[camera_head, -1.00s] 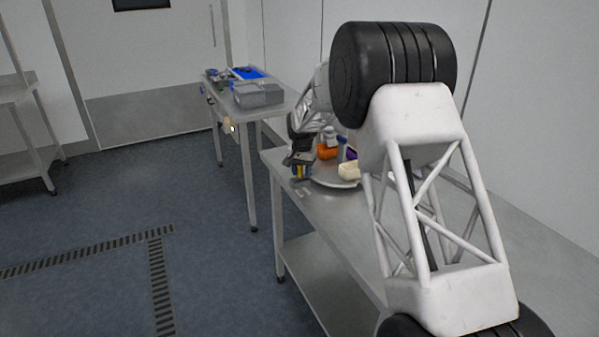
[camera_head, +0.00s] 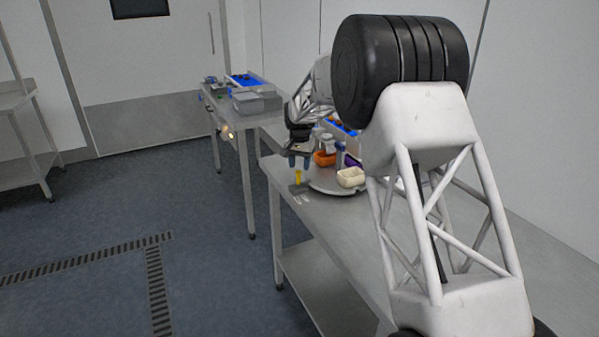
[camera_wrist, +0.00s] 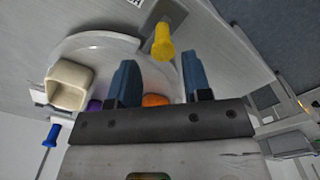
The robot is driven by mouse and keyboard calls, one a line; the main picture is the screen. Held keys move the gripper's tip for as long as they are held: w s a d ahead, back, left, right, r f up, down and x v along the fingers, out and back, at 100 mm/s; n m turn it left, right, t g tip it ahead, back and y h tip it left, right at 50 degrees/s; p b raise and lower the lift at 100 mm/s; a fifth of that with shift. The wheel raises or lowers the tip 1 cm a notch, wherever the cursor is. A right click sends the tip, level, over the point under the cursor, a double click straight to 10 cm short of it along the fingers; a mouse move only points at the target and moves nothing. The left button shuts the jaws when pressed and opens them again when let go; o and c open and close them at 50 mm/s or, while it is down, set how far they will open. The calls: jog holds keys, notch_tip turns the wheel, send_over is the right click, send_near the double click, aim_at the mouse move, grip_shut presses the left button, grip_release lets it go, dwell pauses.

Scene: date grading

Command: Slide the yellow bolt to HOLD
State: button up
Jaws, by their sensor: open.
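The yellow bolt (camera_head: 298,177) stands at the left edge of the near steel table, beside the round plate. In the wrist view its knob (camera_wrist: 163,42) shows ahead of and between my two blue fingers, apart from both. My gripper (camera_head: 299,162) is open and empty, just above the bolt. In the wrist view the gripper (camera_wrist: 160,72) has a wide gap between its fingertips. Markings lie on the table by the bolt, but I cannot read which position the bolt is at.
The round plate (camera_head: 326,188) holds a cream container (camera_head: 350,177), an orange item (camera_head: 325,158) and a purple item (camera_head: 352,161). A blue-handled item (camera_wrist: 50,135) shows at the wrist view's left. A grey bin (camera_head: 257,101) sits on the far table. The table front is clear.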

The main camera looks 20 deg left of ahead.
jog(key=shift+r, duration=0.8)
jog(key=shift+s+d+r, duration=0.1)
jog(key=shift+d+r, duration=0.1)
jog(key=s+d+r, duration=0.6)
jog(key=s+d, duration=0.1)
jog(key=d, duration=0.3)
jog(key=s+d+r+t, duration=0.1)
jog(key=s+d+r, duration=0.55)
jog(key=d, duration=0.45)
jog(key=s+d+r, duration=0.5)
jog(key=s+d, duration=0.3)
jog(key=d, duration=0.2)
jog(key=s+d+t, duration=0.1)
jog(key=s+d, duration=0.5)
jog(key=s, duration=0.2)
jog(key=s+d, duration=0.6)
jog(key=s, duration=0.3)
jog(key=s+d+f, duration=0.3)
jog(key=s, duration=0.6)
jog(key=s+d+f, duration=0.2)
jog(key=s+d, duration=0.1)
jog(key=s, duration=0.7)
jog(key=shift+s+d+f+t, duration=0.15)
jog(key=shift+d+f+t, duration=0.15)
jog(key=shift+f, duration=0.1)
